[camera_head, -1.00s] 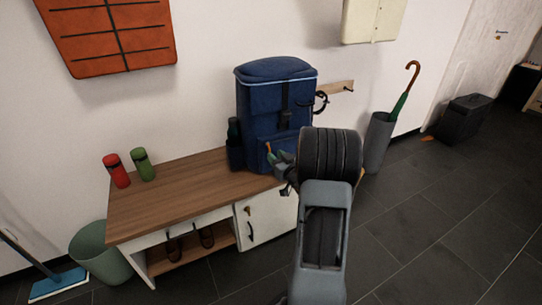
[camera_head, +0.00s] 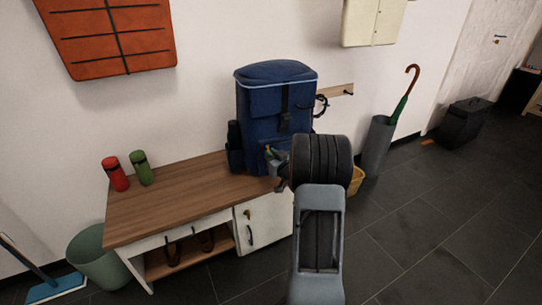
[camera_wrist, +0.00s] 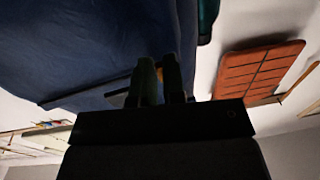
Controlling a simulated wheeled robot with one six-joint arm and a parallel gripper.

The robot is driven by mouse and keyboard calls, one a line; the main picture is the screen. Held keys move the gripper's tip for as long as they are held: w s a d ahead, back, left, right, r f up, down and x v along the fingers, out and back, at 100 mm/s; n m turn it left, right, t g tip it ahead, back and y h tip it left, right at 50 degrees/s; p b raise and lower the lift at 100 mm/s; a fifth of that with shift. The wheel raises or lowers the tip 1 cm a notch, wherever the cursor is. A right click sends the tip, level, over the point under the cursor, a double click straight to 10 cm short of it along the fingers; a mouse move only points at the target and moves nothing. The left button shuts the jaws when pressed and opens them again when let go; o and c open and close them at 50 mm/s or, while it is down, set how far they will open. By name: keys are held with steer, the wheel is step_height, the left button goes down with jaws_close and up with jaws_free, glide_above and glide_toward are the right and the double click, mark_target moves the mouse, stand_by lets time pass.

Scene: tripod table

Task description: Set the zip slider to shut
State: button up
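The blue backpack (camera_head: 262,108) stands upright on the bench against the wall. It fills the upper left of the wrist view (camera_wrist: 80,45). My gripper (camera_head: 272,155) is at the lower front of the backpack. In the wrist view my gripper's two green fingers (camera_wrist: 159,72) are close together against the fabric, with the small orange zip slider (camera_wrist: 160,76) between them. The gripper looks shut on the slider. A short grey strip shows left of the fingers. Most of the zip is hidden by my gripper and arm.
The wooden bench (camera_head: 165,204) holds a red bottle (camera_head: 116,174) and a green bottle (camera_head: 142,168) at its left. A grey umbrella stand (camera_head: 376,146) and a yellow basket (camera_head: 356,181) are right of the bench. A bin (camera_head: 99,258) stands at left.

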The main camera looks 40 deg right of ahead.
jaws_close()
steer(key=shift+w+a, duration=0.1)
steer(key=shift+a, duration=0.4)
steer(key=o, duration=0.5)
jaws_free()
steer(key=shift+a, duration=0.1)
steer(key=s+p, duration=0.1)
steer(key=s, duration=0.3)
steer(key=s+p, duration=0.1)
steer(key=s, duration=0.4)
steer(key=s+p, duration=0.1)
steer(key=s, duration=0.3)
steer(key=shift+s+a, duration=0.3)
steer(key=shift+s, duration=0.05)
